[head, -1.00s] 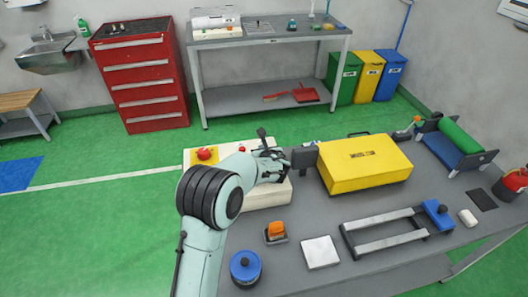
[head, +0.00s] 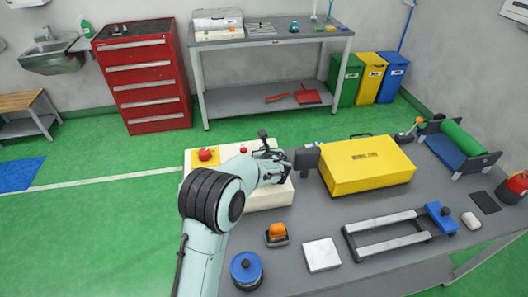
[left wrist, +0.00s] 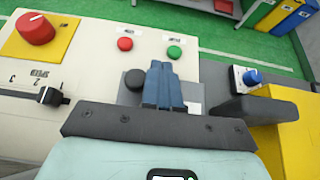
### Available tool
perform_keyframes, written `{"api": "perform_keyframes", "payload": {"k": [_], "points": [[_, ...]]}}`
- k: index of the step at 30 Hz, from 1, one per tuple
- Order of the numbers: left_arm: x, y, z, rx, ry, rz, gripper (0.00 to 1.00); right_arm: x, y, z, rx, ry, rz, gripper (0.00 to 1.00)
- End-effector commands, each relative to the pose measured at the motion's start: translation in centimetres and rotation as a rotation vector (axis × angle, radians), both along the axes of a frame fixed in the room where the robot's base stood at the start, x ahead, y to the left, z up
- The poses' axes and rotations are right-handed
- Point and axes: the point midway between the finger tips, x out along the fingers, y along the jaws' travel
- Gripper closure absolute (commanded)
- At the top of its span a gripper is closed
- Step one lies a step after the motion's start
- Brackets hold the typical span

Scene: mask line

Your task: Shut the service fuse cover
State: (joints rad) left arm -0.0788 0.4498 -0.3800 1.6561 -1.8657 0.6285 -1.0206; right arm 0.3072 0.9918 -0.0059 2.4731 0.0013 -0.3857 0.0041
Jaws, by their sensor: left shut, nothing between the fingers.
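The cream control box (head: 258,196) stands on the table's left end, partly hidden by my left arm. In the left wrist view its top (left wrist: 88,72) carries a grey plate (left wrist: 126,84) with a round black knob (left wrist: 135,80). This may be the fuse cover; I cannot tell whether it is open. My left gripper (left wrist: 163,70) has its blue fingers shut and empty over this plate. I cannot tell whether they touch it. The gripper also shows in the head view (head: 282,168). My right gripper is not in view.
A red mushroom button (left wrist: 36,28), a red button (left wrist: 125,44), a green button (left wrist: 174,52) and a black speed lever (left wrist: 52,96) surround the fingers. A dark block (head: 306,158) and a yellow case (head: 366,166) stand to the right. An orange-topped item (head: 277,232) is nearer.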

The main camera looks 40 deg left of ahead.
Motion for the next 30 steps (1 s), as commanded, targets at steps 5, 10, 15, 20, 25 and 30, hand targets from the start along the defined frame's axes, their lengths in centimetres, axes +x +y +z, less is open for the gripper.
{"api": "perform_keyframes", "payload": {"k": [5,10,15,20,25,30], "points": [[-1.6,-2.3,1.5,-0.002,-0.002,-0.005,1.0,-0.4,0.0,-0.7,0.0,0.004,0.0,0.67],[-3.8,-5.1,3.4,-0.003,-0.004,-0.006,1.0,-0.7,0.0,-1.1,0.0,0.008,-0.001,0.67],[-5.6,-7.3,5.1,-0.003,-0.003,-0.006,1.0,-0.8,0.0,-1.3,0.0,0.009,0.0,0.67],[-6.6,-8.5,6.0,-0.002,-0.002,-0.004,1.0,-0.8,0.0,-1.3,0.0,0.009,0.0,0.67],[-6.9,-8.9,6.3,0.0,0.0,-0.003,1.0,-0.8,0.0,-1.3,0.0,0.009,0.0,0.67],[-6.9,-8.9,6.3,0.0,0.0,-0.003,1.0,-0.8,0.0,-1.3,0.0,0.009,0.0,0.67]]}}
